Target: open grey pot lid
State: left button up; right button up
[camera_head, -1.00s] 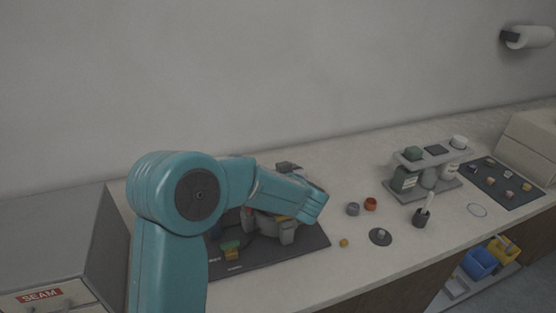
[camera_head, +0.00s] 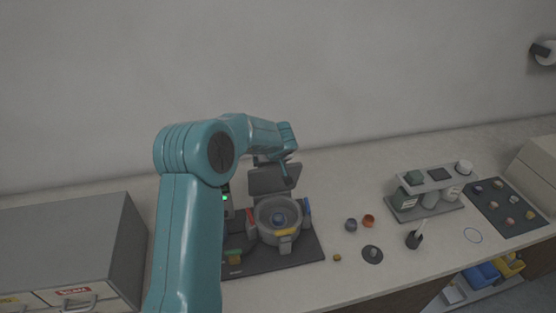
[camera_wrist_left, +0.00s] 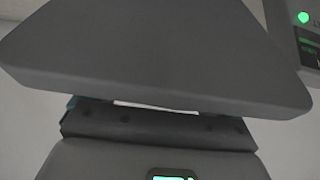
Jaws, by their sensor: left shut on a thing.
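The grey pot (camera_head: 263,221) is a round chamber on the dark mat, with its top open and a small bluish-grey round piece in the middle. Its dark grey lid (camera_head: 264,181) stands raised behind the chamber. My left gripper (camera_head: 288,181) is shut at the lid's right part; the exact contact is too small to see. In the left wrist view a broad dark grey panel, seemingly the lid (camera_wrist_left: 155,55), fills the upper part, and the fingertips cannot be made out. My right gripper is not in view.
A green-lit control unit (camera_head: 225,204) stands left of the pot. Small grey (camera_head: 351,224) and orange (camera_head: 368,220) cups, a dark disc (camera_head: 372,257) and a bottle rack (camera_head: 407,212) are to the right. A grey drawer cabinet (camera_head: 70,240) is at left.

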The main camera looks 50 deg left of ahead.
pick_arm(q)
jog(key=shift+w+a+f+g+h, duration=0.2)
jog(key=shift+w+a+g+h, duration=0.2)
jog(key=shift+a+h, duration=0.3)
jog(key=shift+w+a+f+g+h, duration=0.25)
jog(key=shift+w+a+h, duration=0.1)
jog(key=shift+a+h, duration=0.4)
jog(key=shift+w+a+f+g+h, duration=0.2)
jog(key=shift+w+a+g+h, duration=0.3)
jog(key=shift+a, duration=0.35)
jog(key=shift+a+h, duration=0.15)
jog(key=shift+h, duration=0.1)
jog(key=shift+f, duration=0.1)
jog(key=o, duration=1.2)
jog(key=shift+o, duration=0.2)
jog(key=v, duration=1.2)
jog(key=shift+s, duration=0.1)
